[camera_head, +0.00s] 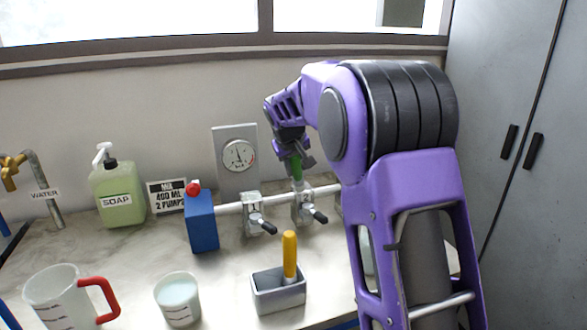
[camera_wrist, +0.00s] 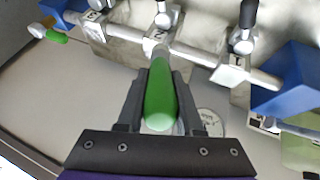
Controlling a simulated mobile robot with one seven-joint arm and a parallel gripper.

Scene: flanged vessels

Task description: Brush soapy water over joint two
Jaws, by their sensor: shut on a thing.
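My gripper (camera_head: 297,165) is shut on the green handle of a brush (camera_wrist: 160,95). The brush points down at the pipe (camera_head: 335,190). Its far end is at the middle clamp, the second from the blue box, which I take as joint two (camera_head: 303,207); it also shows in the wrist view (camera_wrist: 155,43). The bristles are too small to tell whether they touch. A white cup (camera_head: 178,300) of pale liquid stands on the counter in front. A green soap bottle (camera_head: 118,190) with a white pump stands at the back left.
A blue box (camera_head: 201,222) with a red knob ends the pipe. Another clamp (camera_head: 256,215) has a black lever. A grey holder (camera_head: 278,295) with a yellow handle (camera_head: 289,250) stands in front. A red-handled jug (camera_head: 58,300) and water tap (camera_head: 40,185) are left.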

